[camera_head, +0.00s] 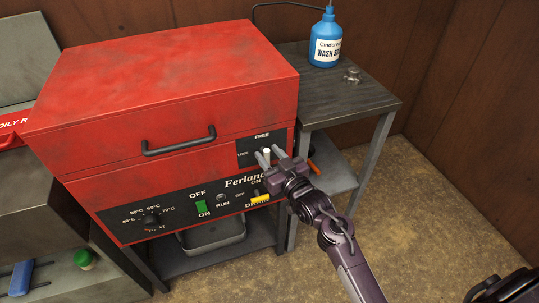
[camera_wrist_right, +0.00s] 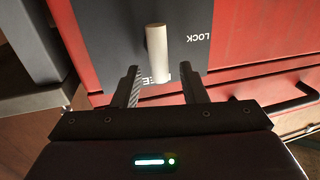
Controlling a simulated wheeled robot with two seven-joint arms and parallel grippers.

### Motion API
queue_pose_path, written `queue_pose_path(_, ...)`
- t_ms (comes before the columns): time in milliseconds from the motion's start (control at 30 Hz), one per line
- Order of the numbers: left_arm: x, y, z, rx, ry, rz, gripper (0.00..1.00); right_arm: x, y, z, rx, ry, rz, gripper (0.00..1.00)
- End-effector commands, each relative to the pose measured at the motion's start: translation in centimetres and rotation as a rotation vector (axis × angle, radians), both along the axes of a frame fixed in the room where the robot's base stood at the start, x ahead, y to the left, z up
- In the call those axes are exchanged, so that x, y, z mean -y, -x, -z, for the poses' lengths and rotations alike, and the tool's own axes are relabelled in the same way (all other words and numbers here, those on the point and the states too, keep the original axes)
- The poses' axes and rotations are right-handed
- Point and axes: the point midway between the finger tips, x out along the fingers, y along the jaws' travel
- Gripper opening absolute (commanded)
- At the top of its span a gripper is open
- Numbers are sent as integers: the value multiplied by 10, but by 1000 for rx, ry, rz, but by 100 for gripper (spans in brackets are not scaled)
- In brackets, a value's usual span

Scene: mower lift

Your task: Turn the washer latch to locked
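The red washer (camera_head: 160,90) stands on a dark bench with its lid down. Its latch, a pale peg-like handle (camera_head: 267,153), sits on a black plate at the front right, marked FREE above and LOCK to the left. In the right wrist view the latch handle (camera_wrist_right: 158,52) partly covers the FREE lettering, and LOCK (camera_wrist_right: 194,37) shows upside down to its right. My right gripper (camera_head: 268,157) is at the plate, open, its fingers (camera_wrist_right: 160,86) on either side of the handle's end with gaps visible.
A black lid handle (camera_head: 180,142) sticks out left of the latch. A yellow drain lever (camera_head: 260,199) and a green switch (camera_head: 202,208) are below. A side table (camera_head: 345,98) holds a blue wash bottle (camera_head: 326,42). Open floor lies to the right.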

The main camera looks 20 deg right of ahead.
Motion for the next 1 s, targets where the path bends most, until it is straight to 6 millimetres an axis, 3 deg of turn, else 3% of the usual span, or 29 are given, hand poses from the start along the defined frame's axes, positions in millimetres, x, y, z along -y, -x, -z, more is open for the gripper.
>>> queue_pose_path(267, 0, 0, 0, 1, 0, 0, 36, -1, -2, 0, -1, 0, 0, 39)
queue_pose_path(567, 1, 0, 0, 1, 1, 0, 36, -1, -2, 0, -1, -1, 0, 1)
queue_pose_path(900, 0, 1, -4, 6, 1, 0, 36, -2, -2, -1, -1, 36, 0, 0)
queue_pose_path(1000, -3, 12, -4, -3, -1, 2, 36, -2, -2, -2, 1, 80, -1, 0)
